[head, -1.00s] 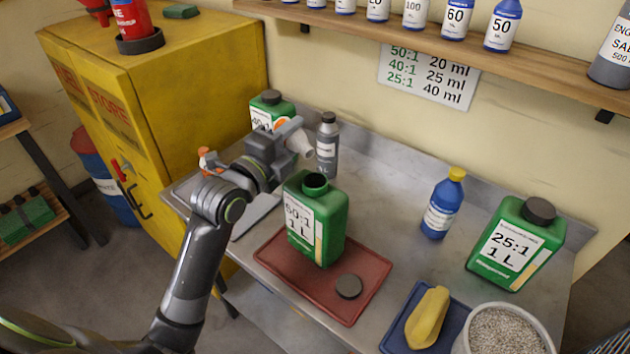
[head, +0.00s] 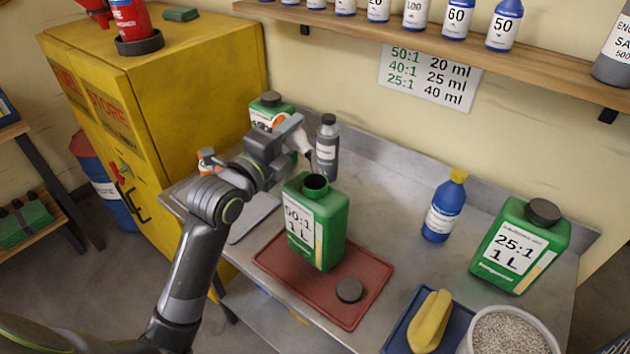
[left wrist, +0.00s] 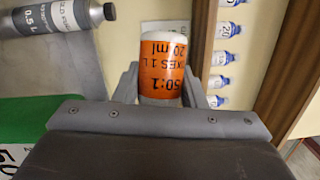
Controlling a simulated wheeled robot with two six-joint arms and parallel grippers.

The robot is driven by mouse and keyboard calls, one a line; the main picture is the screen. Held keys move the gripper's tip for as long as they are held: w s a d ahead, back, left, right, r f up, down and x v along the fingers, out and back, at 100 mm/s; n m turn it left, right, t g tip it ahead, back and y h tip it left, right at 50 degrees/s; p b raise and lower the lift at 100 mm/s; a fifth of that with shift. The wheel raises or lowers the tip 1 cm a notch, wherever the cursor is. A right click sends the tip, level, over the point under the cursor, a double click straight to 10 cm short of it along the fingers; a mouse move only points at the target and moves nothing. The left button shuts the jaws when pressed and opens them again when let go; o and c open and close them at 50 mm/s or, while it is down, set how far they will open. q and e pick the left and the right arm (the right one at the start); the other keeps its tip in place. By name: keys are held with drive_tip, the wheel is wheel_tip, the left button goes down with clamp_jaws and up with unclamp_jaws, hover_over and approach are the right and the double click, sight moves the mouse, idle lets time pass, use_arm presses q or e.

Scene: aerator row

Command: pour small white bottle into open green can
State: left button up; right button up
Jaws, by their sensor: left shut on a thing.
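The small white bottle (head: 302,140) with an orange label is held in my left gripper (head: 289,138). It is tilted with its neck down and to the right, just above the open green can (head: 318,225). A thin pale streak seems to run from its neck toward the can's dark round mouth. The can stands upright on a red tray (head: 350,315), its label reading 1 L. In the left wrist view the bottle (left wrist: 163,65) sits between the fingers, its label reading 50:1, 20 ml. My right gripper is not in view.
A dark cap (head: 349,290) lies on the red tray. Behind stand a grey bottle (head: 327,150) and another green can (head: 270,107). To the right are a blue bottle (head: 444,210), a capped 25:1 can (head: 520,245), a blue tray (head: 395,338) with a yellow cloth and a granule bucket (head: 510,335).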

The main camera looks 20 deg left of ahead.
sight(298, 138)
use_arm(q)
drive_tip(key=shift+s+r+m+t+b, duration=0.1)
drive_tip(key=shift+r+m+t+b, duration=0.3)
drive_tip(key=shift+m+b, duration=0.6)
idle(0.6)
drive_tip(key=shift+s+d+f+m+h+b, duration=0.15)
drive_tip(key=shift+f+m+b, duration=0.15)
drive_tip(key=shift+b, duration=0.85)
drive_tip(key=shift+d+f+m+h+b, duration=0.15)
drive_tip(key=shift+m+b, duration=0.25)
drive_tip(key=shift+b, duration=0.75)
drive_tip(key=shift+r+m, duration=0.25)
drive_tip(key=shift+m, duration=0.05)
drive_tip(key=m+h+b, duration=0.1)
drive_tip(key=b, duration=0.2)
drive_tip(key=d+m+t+b, duration=0.1)
drive_tip(key=m+b, duration=0.1)
drive_tip(key=b, duration=0.1)
drive_tip(key=shift+s+f+h, duration=0.15)
drive_tip(key=shift+s+h, duration=0.25)
drive_tip(key=m+b, duration=0.1)
drive_tip(key=r+m+b, duration=0.1)
drive_tip(key=shift+s+d+m+h, duration=0.3)
drive_tip(key=shift+d+h, duration=0.05)
drive_tip(key=shift+h, duration=0.05)
drive_tip(key=shift+r, duration=0.1)
